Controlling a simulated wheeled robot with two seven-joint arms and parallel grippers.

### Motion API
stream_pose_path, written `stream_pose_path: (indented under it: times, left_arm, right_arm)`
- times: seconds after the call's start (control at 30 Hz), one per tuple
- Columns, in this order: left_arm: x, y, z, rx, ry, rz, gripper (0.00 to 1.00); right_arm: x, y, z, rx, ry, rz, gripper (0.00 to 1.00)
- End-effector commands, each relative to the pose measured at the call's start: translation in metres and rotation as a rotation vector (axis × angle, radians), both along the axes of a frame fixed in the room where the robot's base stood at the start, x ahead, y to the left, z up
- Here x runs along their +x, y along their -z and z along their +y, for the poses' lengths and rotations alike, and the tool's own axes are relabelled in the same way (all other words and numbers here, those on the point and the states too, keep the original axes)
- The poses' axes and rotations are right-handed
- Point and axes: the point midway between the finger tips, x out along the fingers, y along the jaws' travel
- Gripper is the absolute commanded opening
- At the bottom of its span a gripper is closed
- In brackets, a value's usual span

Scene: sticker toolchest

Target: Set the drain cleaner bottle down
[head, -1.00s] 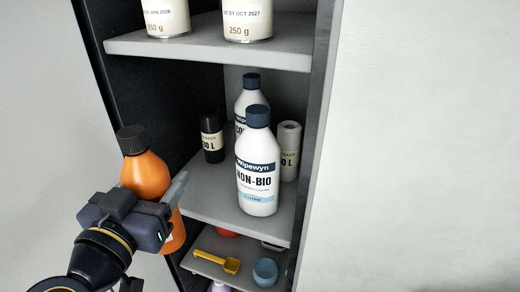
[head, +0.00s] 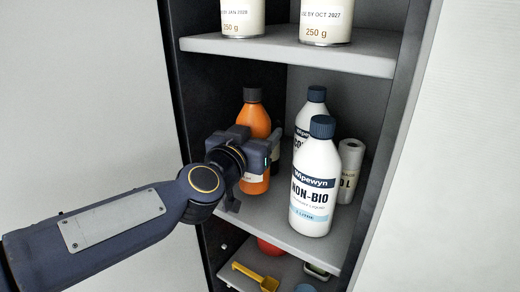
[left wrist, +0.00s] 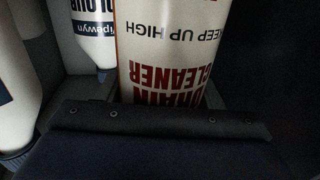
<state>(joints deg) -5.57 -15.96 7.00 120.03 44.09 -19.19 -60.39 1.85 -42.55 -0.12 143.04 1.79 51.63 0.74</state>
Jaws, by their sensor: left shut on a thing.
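The drain cleaner bottle (head: 252,120) is orange with a dark cap and stands upright at the left of the middle shelf space. My left gripper (head: 262,150) is shut around its body. In the left wrist view the bottle's label (left wrist: 178,60) fills the middle, with red and black lettering upside down. My right gripper is not in view.
A white NON-BIO bottle (head: 315,185) stands close to the right of my gripper. Another white bottle (head: 316,104) is behind it, with a pale roll (head: 349,165) at right. A dark roll is mostly hidden behind my gripper. Jars (head: 326,22) stand on the shelf above.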

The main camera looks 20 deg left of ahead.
Motion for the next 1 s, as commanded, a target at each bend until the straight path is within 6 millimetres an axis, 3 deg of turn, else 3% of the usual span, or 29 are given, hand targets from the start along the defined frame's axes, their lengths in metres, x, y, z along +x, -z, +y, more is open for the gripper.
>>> stream_pose_path:
  times: [0.23,0.43,0.87,0.9,1.0]
  left_arm:
    - [0.017,0.0,0.0,0.001,-0.001,-0.003,0.17]
    - [0.015,0.033,0.0,0.001,0.001,-0.004,0.17]
    - [0.014,0.038,0.001,0.001,-0.001,-0.005,0.17]
    - [0.015,0.038,0.0,0.001,0.0,-0.001,0.65]
    - [0.015,0.038,0.0,0.001,0.0,0.0,0.79]
  right_arm:
    - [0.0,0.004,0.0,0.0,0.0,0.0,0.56]
    - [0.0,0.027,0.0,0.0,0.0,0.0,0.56]
    - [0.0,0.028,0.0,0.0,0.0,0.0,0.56]
    - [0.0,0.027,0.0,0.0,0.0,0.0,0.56]
    - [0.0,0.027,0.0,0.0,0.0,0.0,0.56]
